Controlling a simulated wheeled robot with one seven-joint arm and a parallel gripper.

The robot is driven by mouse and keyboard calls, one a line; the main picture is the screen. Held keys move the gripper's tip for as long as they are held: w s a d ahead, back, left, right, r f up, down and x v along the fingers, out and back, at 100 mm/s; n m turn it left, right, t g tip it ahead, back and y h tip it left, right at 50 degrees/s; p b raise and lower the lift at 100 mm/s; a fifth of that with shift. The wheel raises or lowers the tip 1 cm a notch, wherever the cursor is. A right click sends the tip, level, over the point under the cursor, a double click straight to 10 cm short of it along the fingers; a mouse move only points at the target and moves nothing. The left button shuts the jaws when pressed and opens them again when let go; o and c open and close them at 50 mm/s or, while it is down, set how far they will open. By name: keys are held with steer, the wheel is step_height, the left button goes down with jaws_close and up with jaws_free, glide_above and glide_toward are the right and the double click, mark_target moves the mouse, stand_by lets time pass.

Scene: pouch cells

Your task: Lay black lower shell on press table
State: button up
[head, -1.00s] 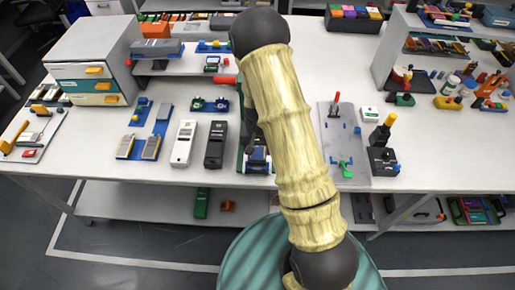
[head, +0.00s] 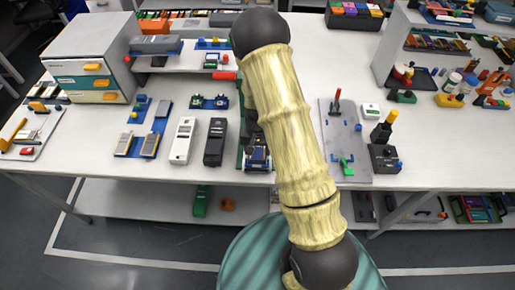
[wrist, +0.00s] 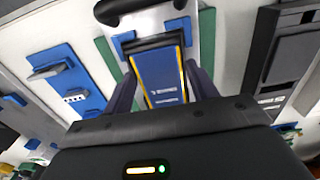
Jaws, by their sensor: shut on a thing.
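The black lower shell (wrist: 158,43) shows in the wrist view as a dark frame around a blue panel with yellow side edges. My gripper (wrist: 160,70) has one dark finger on each side of it and is shut on it. In the head view the shell (head: 258,164) shows only in part, at the left of my arm near the table's front edge. My arm hides the fingers there. A grey plate with a red-tipped post and a green clamp (head: 334,150) lies right of my arm. I cannot tell which surface is the press table.
Left of the shell are a black handheld device (head: 215,142) and a white one (head: 182,140). Blue trays (head: 159,124) lie farther left. A black block with a yellow-topped post (head: 384,157) stands at right. Drawers (head: 92,70) stand at back left.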

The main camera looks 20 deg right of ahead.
steer(key=o, duration=1.1)
steer(key=shift+f, duration=0.1)
step_height(320, 180, up, 18)
steer(key=shift+f+b, duration=0.25)
steer(key=shift+b, duration=0.15)
